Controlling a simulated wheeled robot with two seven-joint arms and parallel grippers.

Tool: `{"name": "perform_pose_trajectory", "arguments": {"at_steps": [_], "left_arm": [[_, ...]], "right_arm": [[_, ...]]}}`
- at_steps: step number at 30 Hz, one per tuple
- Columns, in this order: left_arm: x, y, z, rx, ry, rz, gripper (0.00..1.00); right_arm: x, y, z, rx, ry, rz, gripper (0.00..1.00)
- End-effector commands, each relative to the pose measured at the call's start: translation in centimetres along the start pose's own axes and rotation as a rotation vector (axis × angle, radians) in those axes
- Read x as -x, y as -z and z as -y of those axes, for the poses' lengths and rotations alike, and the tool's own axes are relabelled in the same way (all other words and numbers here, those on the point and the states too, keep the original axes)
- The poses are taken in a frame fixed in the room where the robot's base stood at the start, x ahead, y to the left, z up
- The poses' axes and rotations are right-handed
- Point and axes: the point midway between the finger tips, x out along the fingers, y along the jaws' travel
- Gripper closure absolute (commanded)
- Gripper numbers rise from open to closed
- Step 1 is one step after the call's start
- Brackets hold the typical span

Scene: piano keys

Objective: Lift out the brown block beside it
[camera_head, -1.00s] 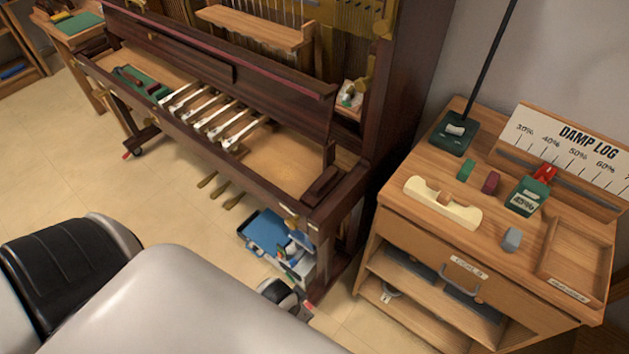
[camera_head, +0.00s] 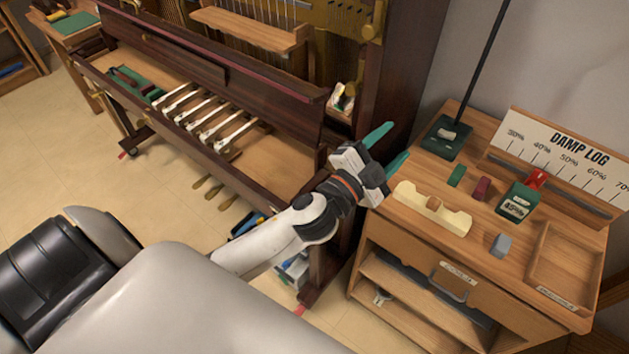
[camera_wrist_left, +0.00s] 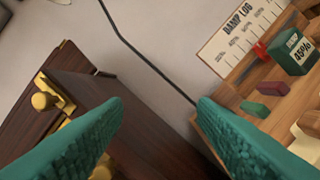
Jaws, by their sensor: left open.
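My left gripper (camera_head: 395,142) is raised between the piano's right end and the wooden cabinet, with teal fingers spread and nothing between them. In the left wrist view my left gripper (camera_wrist_left: 160,104) also shows apart and empty. The dark brown block seen earlier at the right end of the piano's key bed is now hidden behind my left arm. The piano (camera_head: 215,75) is dark brown, with several white keys (camera_head: 205,122) standing on its open bed. My right gripper is not in view.
The cabinet top (camera_head: 400,215) also carries a green block (camera_head: 456,175), a maroon block (camera_head: 481,188), a grey block (camera_head: 501,245), a green meter (camera_head: 516,203) and an empty tray (camera_head: 565,258). A dark pole (camera_head: 487,65) rises from its stand behind.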

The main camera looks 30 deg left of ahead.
Motion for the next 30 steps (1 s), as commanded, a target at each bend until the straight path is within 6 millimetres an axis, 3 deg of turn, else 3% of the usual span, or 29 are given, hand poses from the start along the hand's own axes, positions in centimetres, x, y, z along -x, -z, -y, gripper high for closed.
{"name": "perform_pose_trajectory", "arguments": {"at_steps": [1, 4, 7, 9, 11, 13, 15, 17, 18, 21, 24, 26, 30], "left_arm": [[-1.4, -2.4, 0.0, -0.107, 0.007, 0.151, 0.47], [-2.5, -6.6, 1.8, -0.334, 0.076, 0.45, 0.47], [-2.3, -8.3, 4.9, -0.574, 0.214, 0.711, 0.47], [-1.8, -7.5, 7.3, -0.748, 0.352, 0.859, 0.47], [-1.2, -5.5, 9.0, -0.895, 0.498, 0.958, 0.47], [-0.6, -1.9, 10.1, -1.064, 0.698, 1.032, 0.47], [-0.1, 2.7, 9.9, -1.215, 0.921, 1.06, 0.47], [0.4, 6.8, 8.7, -1.321, 1.118, 1.043, 0.47], [0.7, 9.5, 7.4, -1.377, 1.245, 1.015, 0.47], [1.6, 14.7, 3.5, -1.471, 1.521, 0.912, 0.47], [2.5, 18.0, 0.0, -1.507, 1.721, 0.804, 0.47], [2.9, 19.1, -1.6, -1.516, 1.799, 0.755, 0.47], [3.5, 20.6, -2.7, -1.517, 1.88, 0.7, 0.47]], "right_arm": [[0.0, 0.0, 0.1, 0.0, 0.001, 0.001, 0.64], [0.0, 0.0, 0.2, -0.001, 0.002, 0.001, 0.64], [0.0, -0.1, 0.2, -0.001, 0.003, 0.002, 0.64], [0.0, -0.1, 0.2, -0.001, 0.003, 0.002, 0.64], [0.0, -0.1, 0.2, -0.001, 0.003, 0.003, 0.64], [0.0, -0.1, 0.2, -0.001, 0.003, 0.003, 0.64], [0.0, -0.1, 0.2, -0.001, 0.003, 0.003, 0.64], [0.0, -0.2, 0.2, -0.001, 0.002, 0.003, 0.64], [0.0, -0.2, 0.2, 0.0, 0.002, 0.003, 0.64], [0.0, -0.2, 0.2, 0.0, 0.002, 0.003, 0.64], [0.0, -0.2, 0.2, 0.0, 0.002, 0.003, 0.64], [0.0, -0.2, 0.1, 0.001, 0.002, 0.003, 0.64], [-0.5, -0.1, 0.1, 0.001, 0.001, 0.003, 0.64]]}}
